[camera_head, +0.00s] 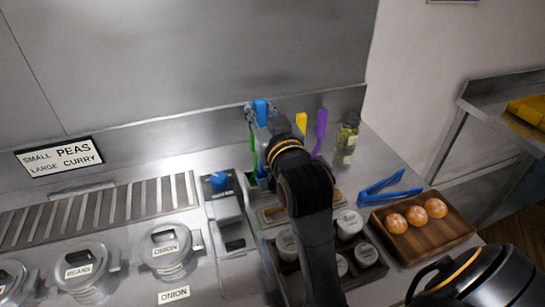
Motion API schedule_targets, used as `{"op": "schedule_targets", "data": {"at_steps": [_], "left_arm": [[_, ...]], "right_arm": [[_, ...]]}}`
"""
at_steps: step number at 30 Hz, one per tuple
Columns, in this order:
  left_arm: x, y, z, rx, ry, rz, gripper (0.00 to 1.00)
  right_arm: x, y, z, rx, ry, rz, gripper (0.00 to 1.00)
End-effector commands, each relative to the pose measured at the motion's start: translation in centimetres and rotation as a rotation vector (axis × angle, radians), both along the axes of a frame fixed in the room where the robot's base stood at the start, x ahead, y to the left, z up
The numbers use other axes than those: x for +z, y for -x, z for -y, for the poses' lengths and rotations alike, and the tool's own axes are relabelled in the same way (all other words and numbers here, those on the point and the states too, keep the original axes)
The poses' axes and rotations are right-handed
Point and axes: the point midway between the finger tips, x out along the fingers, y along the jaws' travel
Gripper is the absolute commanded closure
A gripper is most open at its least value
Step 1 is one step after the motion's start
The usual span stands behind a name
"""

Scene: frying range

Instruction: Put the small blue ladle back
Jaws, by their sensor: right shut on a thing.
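The small blue ladle shows as a blue handle (261,109) near the back wall of the counter. My right gripper (264,122) is shut on it, with the handle's top sticking up between the fingers. The dark wrist and forearm hide much of the gripper. The ladle's lower end is hidden or too small to make out. A green handle (252,150) stands just left of it, and yellow (301,122) and purple (321,128) handles stand to the right. I cannot tell whether the ladle touches a holder. My left gripper is not in view.
A jar with green contents (346,143) stands right of the handles. Blue tongs (388,188) lie beside a wooden tray (452,232) with orange-brown balls. Several lidded pots (350,223) sit in a dark rack under my arm. Labelled lids and a slotted grate (98,210) fill the left.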

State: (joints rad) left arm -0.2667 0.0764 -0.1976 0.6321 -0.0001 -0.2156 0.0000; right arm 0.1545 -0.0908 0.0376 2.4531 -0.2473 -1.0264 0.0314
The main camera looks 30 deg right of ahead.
Motion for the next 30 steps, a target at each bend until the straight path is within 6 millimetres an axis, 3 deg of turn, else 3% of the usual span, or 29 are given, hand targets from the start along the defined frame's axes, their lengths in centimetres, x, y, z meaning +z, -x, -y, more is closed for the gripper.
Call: {"op": "schedule_targets", "data": {"at_steps": [6, 9, 13, 21, 30], "left_arm": [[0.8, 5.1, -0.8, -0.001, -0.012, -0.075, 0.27], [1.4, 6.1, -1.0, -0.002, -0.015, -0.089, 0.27], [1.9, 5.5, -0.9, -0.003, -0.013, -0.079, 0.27], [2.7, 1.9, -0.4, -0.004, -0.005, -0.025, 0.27], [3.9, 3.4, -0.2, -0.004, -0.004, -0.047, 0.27]], "right_arm": [[-2.0, -3.1, 3.7, -0.003, 0.003, -0.008, 1.0], [-3.0, -4.7, 5.6, -0.003, 0.003, -0.007, 1.0], [-5.4, -6.4, 7.5, -0.001, 0.0, -0.009, 1.0], [-8.8, -8.2, 9.6, -0.001, 0.001, -0.002, 1.0], [-12.0, -8.7, 10.1, -0.001, -0.002, -0.005, 1.0]]}}
